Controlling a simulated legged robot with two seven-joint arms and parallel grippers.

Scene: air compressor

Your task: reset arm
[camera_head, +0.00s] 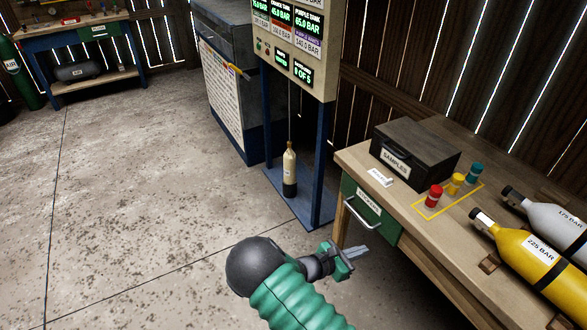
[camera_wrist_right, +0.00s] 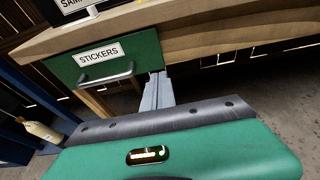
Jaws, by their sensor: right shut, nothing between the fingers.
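My right gripper (camera_head: 358,252) is in the lower middle of the head view, at the end of a green sleeved arm. Its fingers are shut with nothing between them. It is in front of the wooden bench, below and left of the green STICKERS drawer (camera_head: 370,213), and touches nothing that I can see. In the right wrist view the closed fingers (camera_wrist_right: 157,92) point toward the bench, just right of the drawer handle (camera_wrist_right: 106,76). My left gripper is not in view.
The bench (camera_head: 408,205) holds a black SAMPLES box (camera_head: 420,146), red, yellow and teal caps, and yellow and grey cylinders. Open concrete floor (camera_head: 140,200) lies left.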

